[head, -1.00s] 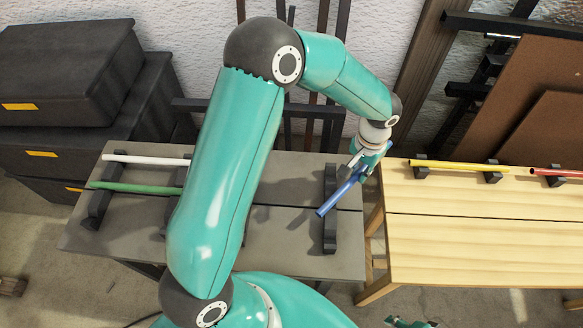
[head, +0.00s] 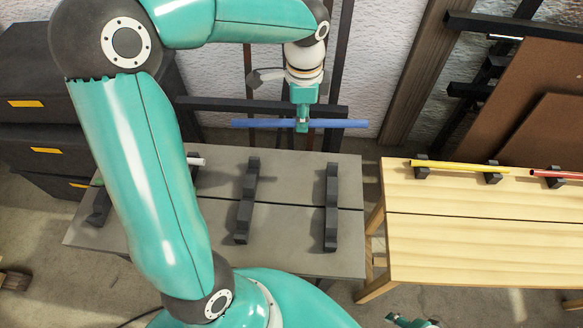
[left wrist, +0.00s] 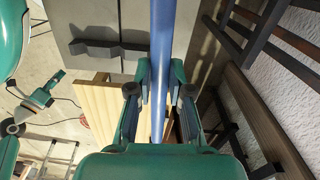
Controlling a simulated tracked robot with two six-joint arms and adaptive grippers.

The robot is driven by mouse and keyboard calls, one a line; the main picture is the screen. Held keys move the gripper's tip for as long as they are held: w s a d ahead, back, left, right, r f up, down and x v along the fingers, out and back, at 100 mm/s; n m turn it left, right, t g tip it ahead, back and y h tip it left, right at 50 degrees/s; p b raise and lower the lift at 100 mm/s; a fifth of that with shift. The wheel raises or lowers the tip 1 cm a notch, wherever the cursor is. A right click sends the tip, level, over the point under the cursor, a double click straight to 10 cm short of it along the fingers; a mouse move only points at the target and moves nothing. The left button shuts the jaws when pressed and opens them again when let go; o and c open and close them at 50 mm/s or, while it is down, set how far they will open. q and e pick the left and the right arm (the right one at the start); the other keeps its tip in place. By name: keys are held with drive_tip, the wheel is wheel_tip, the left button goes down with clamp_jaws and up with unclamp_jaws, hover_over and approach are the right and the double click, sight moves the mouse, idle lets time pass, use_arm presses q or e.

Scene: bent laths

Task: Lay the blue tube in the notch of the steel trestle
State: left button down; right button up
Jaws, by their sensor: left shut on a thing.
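The blue tube (head: 343,124) is held level, running left to right, in my left gripper (head: 302,124), which is shut around it near its middle. It hangs over the back edge of the grey steel trestle (head: 290,225), apart from it in the picture. Two black notched rests, a middle one (head: 246,200) and a right one (head: 331,207), stand empty on the trestle. In the left wrist view the tube (left wrist: 161,60) runs between the fingers. My right gripper (head: 412,321) is barely in view at the bottom edge; its jaws cannot be made out.
A white tube (head: 197,161) and a green tube (head: 98,183) lie at the trestle's left, mostly hidden by my left arm. A wooden table (head: 480,245) on the right bears a yellow tube (head: 460,167) and a red tube (head: 562,174). Dark bars stand against the wall behind.

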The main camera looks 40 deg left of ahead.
use_arm(q)
drive_tip(key=shift+s+a+r+m, duration=0.4)
drive_tip(key=shift+s+r, duration=0.1)
drive_tip(key=shift+s, duration=0.05)
drive_tip(key=shift+s+f, duration=0.1)
drive_tip(key=shift+f, duration=0.25)
wheel_tip(320, 180, down, 19)
drive_tip(key=shift+r+b, duration=0.1)
drive_tip(key=shift+b, duration=0.35)
drive_tip(key=shift+f, duration=0.3)
drive_tip(key=c, duration=1.1)
unclamp_jaws()
drive_tip(key=shift+r, duration=0.1)
drive_tip(key=shift+r, duration=0.1)
wheel_tip(320, 180, up, 12)
drive_tip(key=shift+r+p, duration=0.1)
drive_tip(key=shift+p, duration=0.3)
